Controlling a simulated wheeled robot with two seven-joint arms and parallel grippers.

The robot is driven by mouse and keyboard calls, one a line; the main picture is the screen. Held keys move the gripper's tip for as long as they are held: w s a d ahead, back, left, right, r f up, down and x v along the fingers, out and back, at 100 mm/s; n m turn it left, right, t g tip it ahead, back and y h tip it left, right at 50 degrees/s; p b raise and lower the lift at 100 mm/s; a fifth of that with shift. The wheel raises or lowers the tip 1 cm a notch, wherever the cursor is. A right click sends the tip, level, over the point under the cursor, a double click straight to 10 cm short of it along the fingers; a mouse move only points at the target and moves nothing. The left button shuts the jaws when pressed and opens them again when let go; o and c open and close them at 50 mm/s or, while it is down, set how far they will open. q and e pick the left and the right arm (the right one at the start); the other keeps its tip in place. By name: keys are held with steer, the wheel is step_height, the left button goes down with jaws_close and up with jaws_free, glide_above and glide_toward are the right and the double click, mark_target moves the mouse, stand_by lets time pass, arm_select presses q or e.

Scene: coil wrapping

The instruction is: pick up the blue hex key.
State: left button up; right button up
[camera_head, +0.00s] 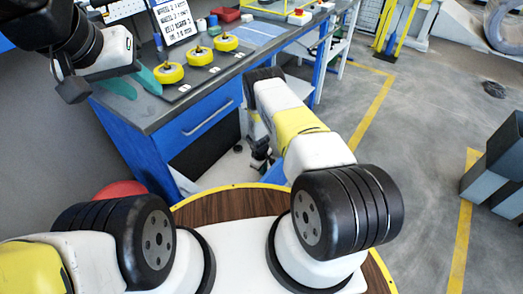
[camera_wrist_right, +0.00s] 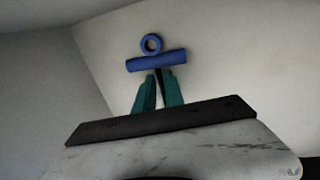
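In the right wrist view, the blue hex key (camera_wrist_right: 157,61) has a blue crossbar with a ring above it. It is at the tips of my right gripper's teal fingers (camera_wrist_right: 159,90). The fingers are close together around a thin dark shaft below the crossbar, so the gripper looks shut on the key. In the head view, my right arm bends down in front of the bench; its fingers and the key cannot be made out there. My left gripper (camera_head: 134,83), with two teal fingers spread apart, is open and empty over the left side of the bench.
The grey-topped blue workbench (camera_head: 205,83) holds several yellow round parts (camera_head: 198,55) on a dark mat, a lettered sign (camera_head: 174,20) and a red box (camera_head: 225,15). Grey boxes (camera_head: 498,165) stand at the right. The floor between has yellow lines and is mostly clear.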

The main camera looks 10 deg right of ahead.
steer(key=shift+c, duration=0.2)
jaws_close()
steer(key=shift+r, duration=0.1)
